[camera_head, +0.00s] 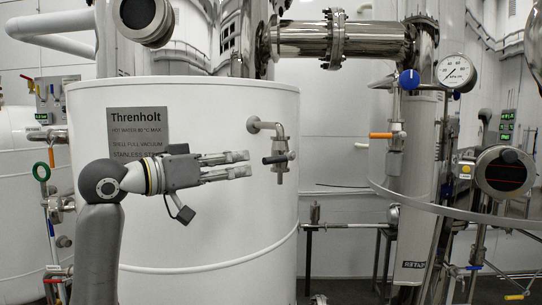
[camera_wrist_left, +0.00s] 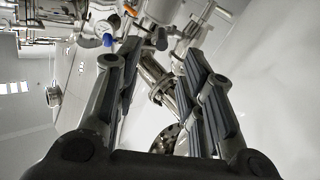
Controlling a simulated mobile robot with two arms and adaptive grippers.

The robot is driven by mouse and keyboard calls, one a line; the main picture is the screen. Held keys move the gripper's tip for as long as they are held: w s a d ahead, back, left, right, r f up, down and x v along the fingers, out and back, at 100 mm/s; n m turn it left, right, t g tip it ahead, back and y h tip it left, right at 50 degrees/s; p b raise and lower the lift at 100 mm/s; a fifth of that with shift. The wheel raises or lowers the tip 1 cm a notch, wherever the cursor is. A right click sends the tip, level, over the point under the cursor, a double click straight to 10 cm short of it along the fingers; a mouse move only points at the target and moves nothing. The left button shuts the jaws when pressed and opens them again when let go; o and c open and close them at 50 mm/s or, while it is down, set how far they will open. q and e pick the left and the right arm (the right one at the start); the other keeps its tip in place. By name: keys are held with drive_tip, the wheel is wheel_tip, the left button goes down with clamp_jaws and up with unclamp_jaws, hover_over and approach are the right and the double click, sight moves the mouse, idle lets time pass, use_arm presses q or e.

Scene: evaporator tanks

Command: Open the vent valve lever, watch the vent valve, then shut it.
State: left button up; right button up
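A steel tap-like valve (camera_head: 280,148) sticks out from the white tank, with a black-gripped lever (camera_head: 275,159) lying roughly level and pointing left toward my gripper. I take this as the vent valve, but no label confirms it. My left gripper (camera_head: 249,163) is level, points right and is open and empty, its fingertips a little short of the lever. In the left wrist view the black lever end (camera_wrist_left: 161,39) shows just beyond and between the spread fingertips (camera_wrist_left: 161,53). They look apart from it. My right gripper is not in view.
The white tank (camera_head: 225,230) with its Threnholt plate (camera_head: 138,130) stands close behind the arm. To the right are an orange-handled valve (camera_head: 381,135), a blue knob (camera_head: 409,79), a pressure gauge (camera_head: 456,72) and a curved grey rail (camera_head: 450,211). Steel pipework (camera_head: 300,40) crosses above.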

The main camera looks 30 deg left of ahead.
sight(271, 161)
use_arm(q)
drive_tip(key=p+x, duration=0.4)
drive_tip(key=x, duration=0.5)
drive_tip(key=shift+w+d+f, duration=0.1)
drive_tip(key=shift+w, duration=0.6)
clamp_jaws()
